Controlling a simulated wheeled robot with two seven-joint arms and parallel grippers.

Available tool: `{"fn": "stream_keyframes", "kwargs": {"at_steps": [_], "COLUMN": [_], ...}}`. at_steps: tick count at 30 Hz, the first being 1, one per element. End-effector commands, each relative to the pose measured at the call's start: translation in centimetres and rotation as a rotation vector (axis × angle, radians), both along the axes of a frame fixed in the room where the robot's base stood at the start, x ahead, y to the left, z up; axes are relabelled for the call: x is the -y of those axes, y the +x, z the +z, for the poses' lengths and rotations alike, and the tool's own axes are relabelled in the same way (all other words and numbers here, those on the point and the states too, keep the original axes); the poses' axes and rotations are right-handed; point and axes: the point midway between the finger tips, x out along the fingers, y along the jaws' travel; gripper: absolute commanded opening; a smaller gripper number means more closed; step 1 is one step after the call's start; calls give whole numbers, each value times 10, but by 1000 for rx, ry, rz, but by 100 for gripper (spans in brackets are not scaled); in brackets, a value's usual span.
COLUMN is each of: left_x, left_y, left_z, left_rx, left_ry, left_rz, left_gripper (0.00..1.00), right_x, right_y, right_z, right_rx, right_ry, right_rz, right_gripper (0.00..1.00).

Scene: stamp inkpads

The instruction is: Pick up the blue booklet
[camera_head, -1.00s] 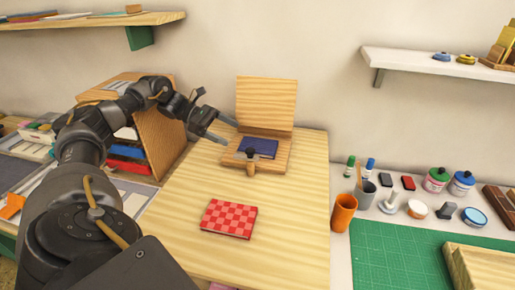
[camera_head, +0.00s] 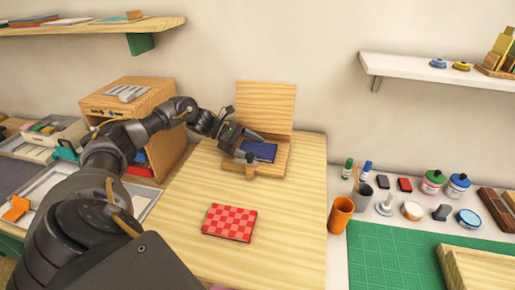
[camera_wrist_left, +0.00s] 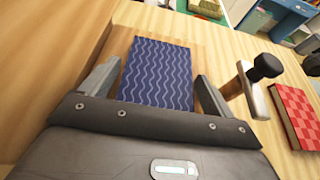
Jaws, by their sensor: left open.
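The blue booklet (camera_head: 258,151) lies on the base of a wooden stand (camera_head: 270,169) with an upright back board, at the far side of the wooden table. In the left wrist view the booklet (camera_wrist_left: 157,75) shows pale wavy lines. My left gripper (camera_head: 250,144) is open at the booklet. In the left wrist view its two fingers (camera_wrist_left: 158,88) stand on either side of the booklet, with a gap on the right side. Whether the fingers touch it cannot be told. My right gripper is not in view.
A red checkered booklet (camera_head: 229,222) lies nearer on the table. A black-knobbed wooden-and-metal piece (camera_wrist_left: 256,80) stands beside the stand's base, close to my right-hand finger in the wrist view. A wooden cabinet (camera_head: 150,115) stands left; an orange cup (camera_head: 341,215) stands right.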

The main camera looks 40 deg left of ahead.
Motion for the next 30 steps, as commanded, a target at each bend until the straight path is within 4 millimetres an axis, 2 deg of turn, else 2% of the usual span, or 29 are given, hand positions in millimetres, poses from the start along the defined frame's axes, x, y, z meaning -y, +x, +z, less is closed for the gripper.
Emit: {"fn": "stream_keyframes", "kwargs": {"at_steps": [5, 14, 23, 28, 30], "left_x": [0, 0, 0, 0, -1], "left_y": [0, 0, 0, 1, 1], "left_z": [-1, 0, 2, 15, 26], "left_rx": [0, 0, 2, 3, 5], "left_ry": [0, 0, 0, 1, 2], "left_rz": [0, 0, -1, 0, 0], "left_gripper": [88, 52, 52, 52, 52], "right_x": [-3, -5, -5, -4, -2], "right_y": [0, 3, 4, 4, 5], "right_z": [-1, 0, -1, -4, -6], "right_rx": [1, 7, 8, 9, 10], "right_ry": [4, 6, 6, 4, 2], "right_rz": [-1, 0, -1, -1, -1], "right_gripper": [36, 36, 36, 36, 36]}}
